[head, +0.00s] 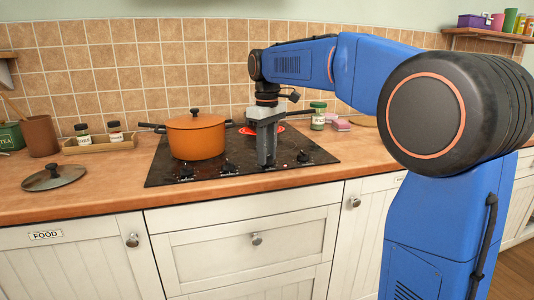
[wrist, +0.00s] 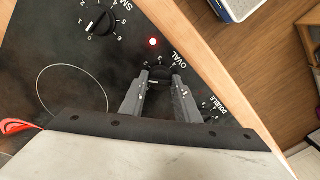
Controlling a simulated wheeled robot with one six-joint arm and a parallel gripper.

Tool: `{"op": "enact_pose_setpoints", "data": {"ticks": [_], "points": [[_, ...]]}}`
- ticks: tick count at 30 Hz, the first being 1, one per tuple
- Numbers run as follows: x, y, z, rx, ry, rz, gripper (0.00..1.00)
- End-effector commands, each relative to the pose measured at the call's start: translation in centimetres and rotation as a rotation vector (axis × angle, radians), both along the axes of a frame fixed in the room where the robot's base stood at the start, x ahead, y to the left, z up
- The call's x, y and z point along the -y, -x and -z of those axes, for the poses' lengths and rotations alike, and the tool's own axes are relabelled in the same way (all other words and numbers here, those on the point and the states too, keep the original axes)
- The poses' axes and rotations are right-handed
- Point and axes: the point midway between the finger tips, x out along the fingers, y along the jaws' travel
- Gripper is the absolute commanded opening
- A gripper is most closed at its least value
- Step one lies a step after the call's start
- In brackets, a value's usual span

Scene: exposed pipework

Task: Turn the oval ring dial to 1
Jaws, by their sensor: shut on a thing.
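The oval ring dial (wrist: 159,74) is a black knob on the black cooktop, with the word OVAL printed beside it in the wrist view. My gripper (wrist: 160,80) has one grey finger on each side of the knob and is shut on it. Small white numbers ring the dial, some hidden by the fingers; I cannot tell for certain which one it points to. A red light (wrist: 152,42) glows beside it.
An orange lidded pot (head: 196,136) stands on the left of the cooktop (head: 215,153). A glowing red area (head: 248,131) shows behind my gripper. Other dials, SM… (wrist: 100,20) and DOUBLE (wrist: 210,108), flank this one. A spice jar (head: 318,116) stands right of the cooktop.

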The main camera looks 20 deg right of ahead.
Motion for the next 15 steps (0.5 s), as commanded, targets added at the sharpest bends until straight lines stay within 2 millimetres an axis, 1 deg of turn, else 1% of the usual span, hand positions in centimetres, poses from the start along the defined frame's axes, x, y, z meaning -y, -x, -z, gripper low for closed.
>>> {"op": "enact_pose_setpoints", "data": {"ticks": [6, 15], "points": [[0.00, -0.03, -0.06, 0.002, 0.000, -0.089, 0.07], [0.01, -0.03, -0.07, 0.002, 0.000, -0.131, 0.07]]}}
